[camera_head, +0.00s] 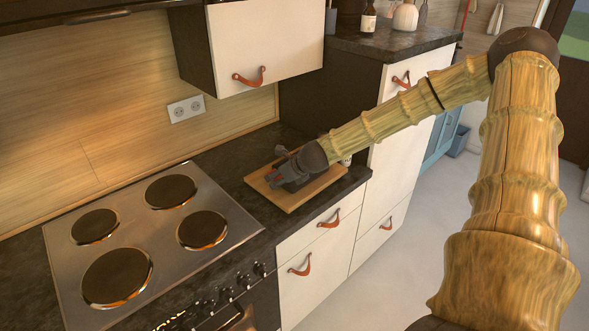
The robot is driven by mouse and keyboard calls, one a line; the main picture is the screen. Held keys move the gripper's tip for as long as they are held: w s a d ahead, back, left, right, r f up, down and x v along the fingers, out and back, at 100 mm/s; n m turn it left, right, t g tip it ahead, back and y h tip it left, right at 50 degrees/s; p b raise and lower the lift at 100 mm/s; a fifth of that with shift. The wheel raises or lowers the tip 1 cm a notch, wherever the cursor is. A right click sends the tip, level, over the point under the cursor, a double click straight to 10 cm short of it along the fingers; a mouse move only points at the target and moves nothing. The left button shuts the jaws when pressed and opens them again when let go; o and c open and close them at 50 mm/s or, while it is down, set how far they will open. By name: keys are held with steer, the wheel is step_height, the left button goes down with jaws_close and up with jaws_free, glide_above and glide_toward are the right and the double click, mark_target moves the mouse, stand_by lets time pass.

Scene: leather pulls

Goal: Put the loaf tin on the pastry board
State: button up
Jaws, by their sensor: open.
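The pastry board (287,204) is a flat light-wood board on the dark counter, right of the hob. A dark shape that looks like the loaf tin (297,185) is on or just above the board, largely covered by my gripper and wrist. My gripper (277,177) is open, low over the board and right at the dark tin. I cannot tell whether its fingers are around the tin or touching it, nor whether the tin rests fully on the board.
A hob (150,235) with round dark plates lies left of the board. A white wall cupboard (265,45) overhangs the counter behind. A tall cabinet (405,150) stands close on the right, with bottles and a vase on top. A small pale item (346,160) shows beside my arm.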

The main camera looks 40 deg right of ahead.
steer(key=v, duration=1)
steer(key=shift+b, duration=0.4)
stand_by(0.6)
steer(key=shift+d, duration=0.1)
